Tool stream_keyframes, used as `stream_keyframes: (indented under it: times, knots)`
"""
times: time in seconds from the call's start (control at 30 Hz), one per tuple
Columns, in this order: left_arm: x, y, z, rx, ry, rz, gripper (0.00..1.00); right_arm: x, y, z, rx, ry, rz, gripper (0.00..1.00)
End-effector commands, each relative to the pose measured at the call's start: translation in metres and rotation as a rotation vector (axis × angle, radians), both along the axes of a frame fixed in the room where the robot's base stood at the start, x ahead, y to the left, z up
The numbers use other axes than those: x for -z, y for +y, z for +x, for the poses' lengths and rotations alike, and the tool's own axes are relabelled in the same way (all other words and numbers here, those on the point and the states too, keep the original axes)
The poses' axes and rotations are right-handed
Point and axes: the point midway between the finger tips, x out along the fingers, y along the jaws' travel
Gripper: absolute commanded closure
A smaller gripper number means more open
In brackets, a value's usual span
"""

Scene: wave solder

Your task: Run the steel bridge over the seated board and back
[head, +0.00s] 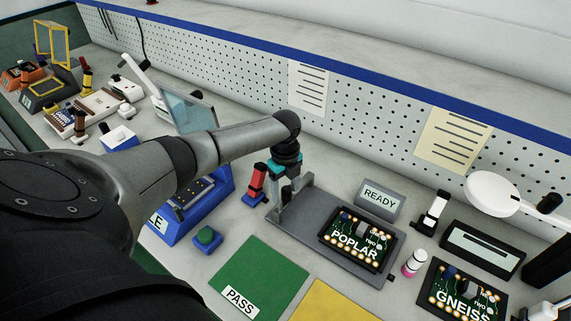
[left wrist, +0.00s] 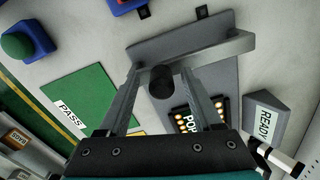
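The steel bridge (left wrist: 218,52) is a grey bar with a dark round knob (left wrist: 162,82), standing across the left end of the grey base plate (head: 304,222). The green board marked POPLAR (head: 352,244) sits in a dark frame on that plate, to the right of the bridge; its corner also shows in the left wrist view (left wrist: 186,122). My left gripper (left wrist: 162,72) is over the bridge, its two fingers apart on either side of the knob, with small gaps showing. In the head view my left gripper (head: 287,186) partly hides the bridge. My right gripper is not seen.
A READY sign (head: 379,198) stands behind the plate. A second board, GNEISS (head: 462,293), lies to the right, near a pink-and-white bottle (head: 414,263).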

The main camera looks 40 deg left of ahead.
Motion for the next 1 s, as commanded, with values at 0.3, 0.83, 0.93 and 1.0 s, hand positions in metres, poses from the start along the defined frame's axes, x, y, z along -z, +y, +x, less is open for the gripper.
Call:
stream_keyframes:
  times: [0.3,0.83,0.93,1.0]
  knots:
    - [-0.007,-0.001,0.000,0.002,-0.002,-0.002,0.34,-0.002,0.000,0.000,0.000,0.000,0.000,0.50]
    - [-0.119,-0.001,0.001,0.002,-0.004,0.000,0.34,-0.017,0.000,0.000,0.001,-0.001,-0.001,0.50]
    - [-0.135,-0.001,0.001,0.001,-0.003,-0.001,0.34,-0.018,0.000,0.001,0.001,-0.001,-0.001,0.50]
    - [-0.143,-0.001,0.000,0.001,-0.001,0.000,0.34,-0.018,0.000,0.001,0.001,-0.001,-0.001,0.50]
